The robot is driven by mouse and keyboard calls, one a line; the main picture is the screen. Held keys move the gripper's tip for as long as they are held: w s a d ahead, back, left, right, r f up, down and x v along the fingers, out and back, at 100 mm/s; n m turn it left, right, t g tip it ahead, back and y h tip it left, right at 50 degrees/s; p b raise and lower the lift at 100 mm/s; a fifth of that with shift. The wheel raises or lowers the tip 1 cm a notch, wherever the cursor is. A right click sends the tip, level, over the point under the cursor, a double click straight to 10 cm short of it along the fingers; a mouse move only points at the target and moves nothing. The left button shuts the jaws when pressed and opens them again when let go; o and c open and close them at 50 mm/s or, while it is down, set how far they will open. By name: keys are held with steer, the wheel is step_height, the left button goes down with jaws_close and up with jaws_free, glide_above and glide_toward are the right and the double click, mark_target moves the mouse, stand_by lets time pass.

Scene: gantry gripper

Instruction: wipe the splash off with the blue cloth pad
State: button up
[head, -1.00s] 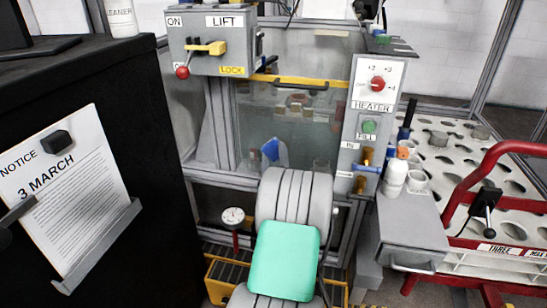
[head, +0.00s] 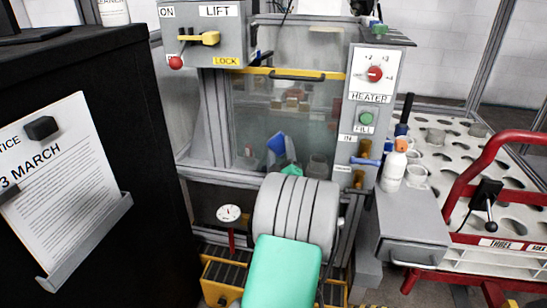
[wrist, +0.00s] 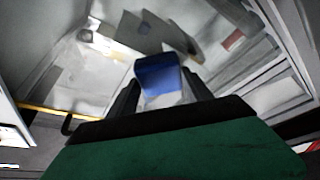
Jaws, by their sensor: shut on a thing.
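The blue cloth pad (head: 276,144) shows in the head view in front of the clear pane (head: 255,125) of the tall cabinet. It also shows in the wrist view (wrist: 158,72), with a pale part below the blue. My gripper (wrist: 160,92) is shut on the pad, with one dark finger at each side. In the head view my arm mostly hides the gripper. I cannot tell whether the pad touches the pane. I cannot make out the splash clearly in either view.
A yellow bar with a dark handle (head: 298,76) crosses the pane's top. The LIFT box (head: 220,30) is upper left, the HEATER panel (head: 367,100) right. A white bottle (head: 392,168) and a red-framed cart (head: 480,170) stand right. A black cabinet (head: 130,170) is left.

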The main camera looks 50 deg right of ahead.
mark_target(271, 146)
steer(key=shift+s+d+f+b, duration=0.15)
steer(key=shift+s+b, duration=0.15)
steer(key=shift+s, duration=0.2)
steer(key=shift+w+d+b, duration=0.1)
steer(key=shift+b, duration=0.2)
steer(key=shift+w+r+p, duration=0.15)
steer(key=shift+r+p, duration=0.15)
steer(key=shift+w+a+r+p, duration=0.1)
steer(key=shift+w+a+p, duration=0.15)
steer(key=shift+w+p, duration=0.4)
steer(key=shift+w+a+r+p, duration=0.1)
steer(key=shift+w+a+p, duration=0.15)
steer(key=shift+w+p, duration=0.3)
steer(key=shift+c, duration=0.6)
steer(key=shift+w+a+f, duration=0.1)
steer(key=shift+w+a, duration=0.05)
steer(key=shift+w, duration=0.35)
steer(key=shift+f, duration=0.1)
steer(key=shift+a+f, duration=0.1)
steer(key=shift+a, duration=0.1)
steer(key=shift+s+a+b, duration=0.35)
steer(key=shift+s+a, duration=0.05)
steer(key=shift+a, duration=0.45)
steer(key=shift+s+a+b, duration=0.3)
steer(key=shift+s+a, duration=0.05)
steer(key=shift+a, duration=0.5)
steer(key=shift+s+a+b, duration=0.35)
steer(key=shift+s+a, duration=0.05)
steer(key=shift+a, duration=0.45)
